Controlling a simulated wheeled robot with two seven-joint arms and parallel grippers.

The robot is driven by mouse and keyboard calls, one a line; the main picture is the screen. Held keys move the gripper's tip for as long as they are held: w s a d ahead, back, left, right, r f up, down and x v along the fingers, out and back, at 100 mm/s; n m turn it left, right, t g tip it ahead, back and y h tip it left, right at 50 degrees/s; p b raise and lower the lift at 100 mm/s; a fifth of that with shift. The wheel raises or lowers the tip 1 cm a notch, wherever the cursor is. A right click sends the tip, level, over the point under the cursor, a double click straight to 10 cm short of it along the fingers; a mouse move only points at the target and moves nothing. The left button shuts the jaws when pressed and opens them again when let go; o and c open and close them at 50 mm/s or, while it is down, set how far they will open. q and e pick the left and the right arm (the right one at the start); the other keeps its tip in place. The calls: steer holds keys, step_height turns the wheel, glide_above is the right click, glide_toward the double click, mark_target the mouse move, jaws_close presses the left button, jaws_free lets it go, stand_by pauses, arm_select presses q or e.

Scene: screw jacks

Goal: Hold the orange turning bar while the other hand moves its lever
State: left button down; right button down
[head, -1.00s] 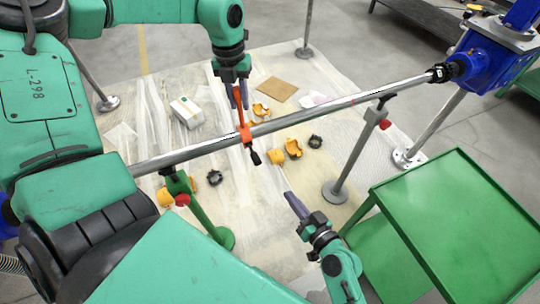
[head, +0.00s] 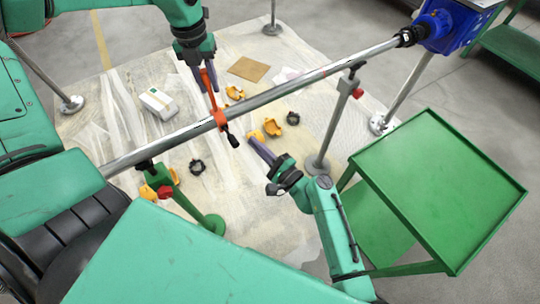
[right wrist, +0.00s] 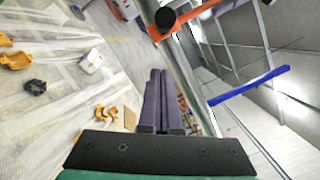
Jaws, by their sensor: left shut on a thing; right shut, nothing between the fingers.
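The orange turning bar (head: 218,115) sits on the long grey pipe (head: 270,96), its upper arm rising to my left gripper (head: 207,84). That gripper is shut on the upper part of the bar. The bar's lever, with a black end (head: 233,140), sticks out on the near side of the pipe. My right gripper (head: 252,140) is shut and empty, its tips a little to the right of the black end. In the right wrist view the closed fingers (right wrist: 161,95) point up towards the black end (right wrist: 165,18) and the orange bar (right wrist: 210,10); a gap shows between.
A green stand (head: 192,210) and a grey stand (head: 335,120) hold up the pipe; a blue unit (head: 447,28) is at its far right. A green table (head: 440,185) stands right of my right arm. Orange clamp pieces, black rings and a white box (head: 158,102) lie on the floor sheet.

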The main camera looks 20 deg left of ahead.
mark_target(231, 138)
steer(key=s+r, duration=0.1)
steer(key=s+a+r, duration=0.1)
steer(key=shift+s+a, duration=0.3)
steer(key=shift+s, duration=0.1)
steer(key=shift+r, duration=0.65)
stand_by(0.8)
